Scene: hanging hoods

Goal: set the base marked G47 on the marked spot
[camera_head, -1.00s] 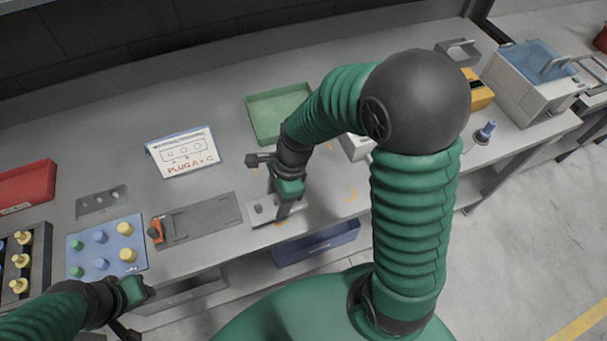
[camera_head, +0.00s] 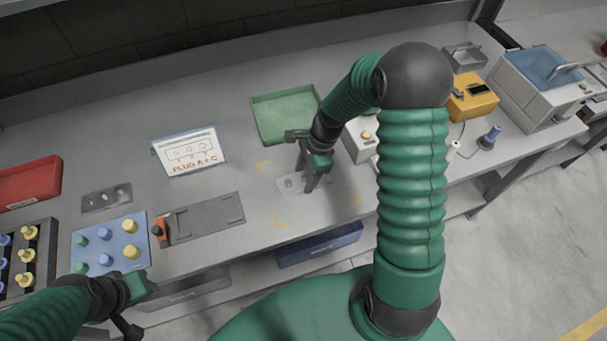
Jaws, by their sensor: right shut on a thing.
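A light grey base plate (camera_head: 289,184) with sockets is held in my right gripper (camera_head: 311,182) at the middle of the bench. My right gripper is shut on its right part and partly hides it; I cannot read a G47 marking. Yellow corner marks (camera_head: 282,222) outline the marked spot, and the plate appears inside them. I cannot tell whether it touches the bench or is slightly above it. My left gripper (camera_head: 138,308) is low at the left, in front of the blue plug board, with its fingers unclear.
A grey fixture (camera_head: 205,217) with an orange clamp and a blue board (camera_head: 108,268) of plugs lie left. A sign (camera_head: 190,152) reading "PLUG A + C" and a green tray (camera_head: 283,112) stand behind. A yellow device (camera_head: 473,98) is right. A smaller socket plate (camera_head: 106,198) lies left.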

